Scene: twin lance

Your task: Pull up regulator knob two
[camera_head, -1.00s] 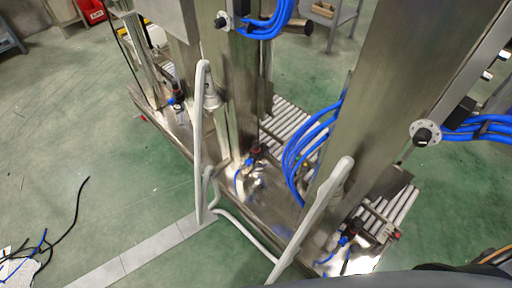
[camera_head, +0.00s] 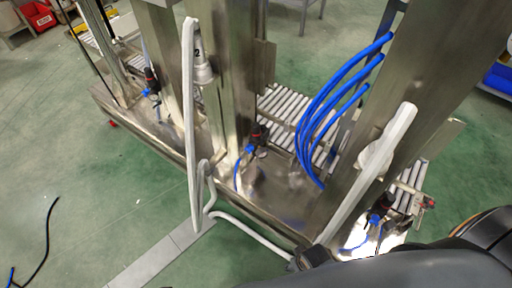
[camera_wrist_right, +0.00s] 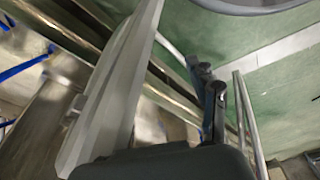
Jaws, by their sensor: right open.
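Several regulators with dark knobs and blue fittings stand on the steel base in the head view. One knob (camera_head: 150,75) is at the upper left, one knob (camera_head: 257,133) is in the middle, and one knob (camera_head: 384,204) is at the lower right. I cannot read a number on any knob. A grey-white lance (camera_head: 190,120) with a "2" on its cone stands left of the middle knob. My right gripper (camera_wrist_right: 214,80) shows dark fingers in the wrist view, open, with nothing between them. The head view does not show its fingertips clearly. My left gripper is out of view.
A second pale lance (camera_head: 375,160) slants in front of the right column, close to my dark arm at the bottom. Blue hoses (camera_head: 320,110) arch between the columns over a roller conveyor (camera_head: 285,105). Green floor (camera_head: 90,190) is open at the left.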

